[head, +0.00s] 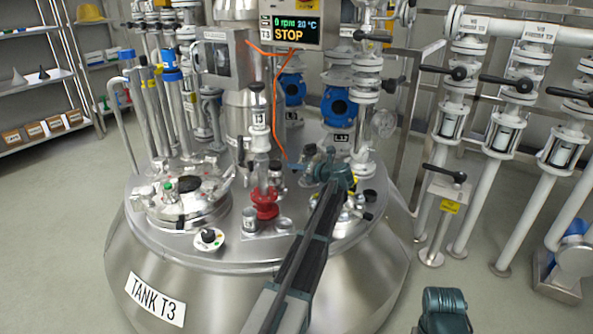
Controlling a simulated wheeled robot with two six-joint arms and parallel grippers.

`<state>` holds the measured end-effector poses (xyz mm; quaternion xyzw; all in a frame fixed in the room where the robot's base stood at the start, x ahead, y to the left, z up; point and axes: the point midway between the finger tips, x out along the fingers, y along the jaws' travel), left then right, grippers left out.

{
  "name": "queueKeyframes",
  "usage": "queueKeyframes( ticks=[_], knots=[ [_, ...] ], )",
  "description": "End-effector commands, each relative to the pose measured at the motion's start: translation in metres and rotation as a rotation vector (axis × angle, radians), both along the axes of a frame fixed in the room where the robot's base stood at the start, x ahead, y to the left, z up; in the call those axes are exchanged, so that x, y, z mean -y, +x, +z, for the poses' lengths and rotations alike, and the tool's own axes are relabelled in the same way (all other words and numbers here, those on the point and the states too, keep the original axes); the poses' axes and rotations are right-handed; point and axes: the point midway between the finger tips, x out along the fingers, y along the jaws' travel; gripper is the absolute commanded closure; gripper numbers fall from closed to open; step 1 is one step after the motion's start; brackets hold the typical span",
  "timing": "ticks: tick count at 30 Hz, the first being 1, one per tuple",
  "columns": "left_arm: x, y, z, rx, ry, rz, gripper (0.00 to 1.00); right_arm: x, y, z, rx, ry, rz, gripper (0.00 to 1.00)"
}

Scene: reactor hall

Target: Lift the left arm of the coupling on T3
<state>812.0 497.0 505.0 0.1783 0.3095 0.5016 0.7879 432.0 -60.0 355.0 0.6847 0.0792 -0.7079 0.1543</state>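Tank T3 (135,240) is a large steel vessel labelled TANK T3, with many fittings on its lid. My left arm reaches up from the bottom centre over the right part of the lid. Its dark teal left gripper (322,170) is above the fittings there, and its fingers are too small and overlapped to read. A fitting with yellow parts (352,200) sits just under and right of it, partly covered by my arm. I cannot make out the coupling's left arm or whether the gripper touches it. My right gripper is not seen; only a teal part of that arm shows at bottom right.
A red-based fitting (265,203) stands left of my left arm. A round hatch (186,204) is on the lid's left. A display (291,28) reads STOP, with an orange cable (276,110) hanging down to the lid. White pipes with black-handled valves (510,85) stand at right.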

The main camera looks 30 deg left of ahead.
Motion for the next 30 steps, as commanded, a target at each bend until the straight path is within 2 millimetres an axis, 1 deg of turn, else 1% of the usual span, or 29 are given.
queueKeyframes(
  ticks=[7, 8, 9, 12, 23, 30],
  knots=[
    [-0.0009, 0.0001, 0.0, 0.0, 0.0, 0.0, 0.76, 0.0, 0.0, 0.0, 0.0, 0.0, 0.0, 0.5],
    [-0.0009, 0.0001, 0.0, 0.0, 0.0, 0.0, 0.78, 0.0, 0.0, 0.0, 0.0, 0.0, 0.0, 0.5],
    [-0.0008, 0.0, 0.0, 0.0, 0.0, 0.0, 0.85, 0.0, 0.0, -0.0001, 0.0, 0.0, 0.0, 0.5],
    [-0.0007, 0.0001, 0.0, 0.0, 0.0, 0.0, 1.0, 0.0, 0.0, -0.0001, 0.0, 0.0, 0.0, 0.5],
    [-0.0006, 0.0, -0.0001, -0.005, 0.003, 0.0, 1.0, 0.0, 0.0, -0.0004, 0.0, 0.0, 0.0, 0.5],
    [-0.0017, -0.0017, 0.001, -0.072, 0.046, -0.001, 1.0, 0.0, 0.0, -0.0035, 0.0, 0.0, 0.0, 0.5]
  ],
)
